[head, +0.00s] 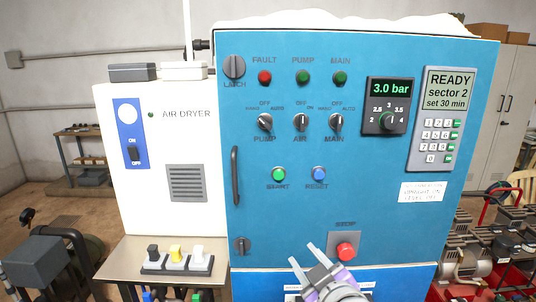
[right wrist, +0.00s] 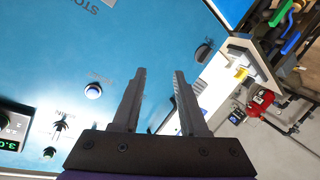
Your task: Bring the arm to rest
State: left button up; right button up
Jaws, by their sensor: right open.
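My right gripper (head: 309,258) is at the bottom middle of the head view, in front of the lower part of the blue control cabinet (head: 290,217). In the right wrist view the same gripper (right wrist: 154,78) has its two fingers apart with nothing between them. It is just left of the red stop button (head: 346,250) in the head view and I cannot tell that it touches anything. My left gripper is not in view.
A white air dryer (head: 157,215) stands left of the cabinet. A small table (head: 125,262) before it carries black, yellow and white switches (head: 176,255). A cabinet handle (head: 235,176) sticks out. Pumps (head: 466,255) stand at the right.

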jog(key=s+d+f+m+g+h, duration=0.1)
jog(key=s+d+f+m+g, duration=0.2)
jog(key=f, duration=0.6)
jog(key=s+d+f+m+g+h, duration=0.1)
jog(key=s+d+f+m+g, duration=0.1)
jog(key=s+f, duration=0.5)
jog(key=s+d+f+m+g+h, duration=0.1)
jog(key=s+d+f+m+g, duration=0.2)
jog(key=f, duration=0.9)
jog(key=s+d, duration=0.2)
jog(key=shift+s+f+m+g+h, duration=0.25)
jog(key=shift+s+m+g+h, duration=0.05)
jog(key=shift+s+g, duration=0.1)
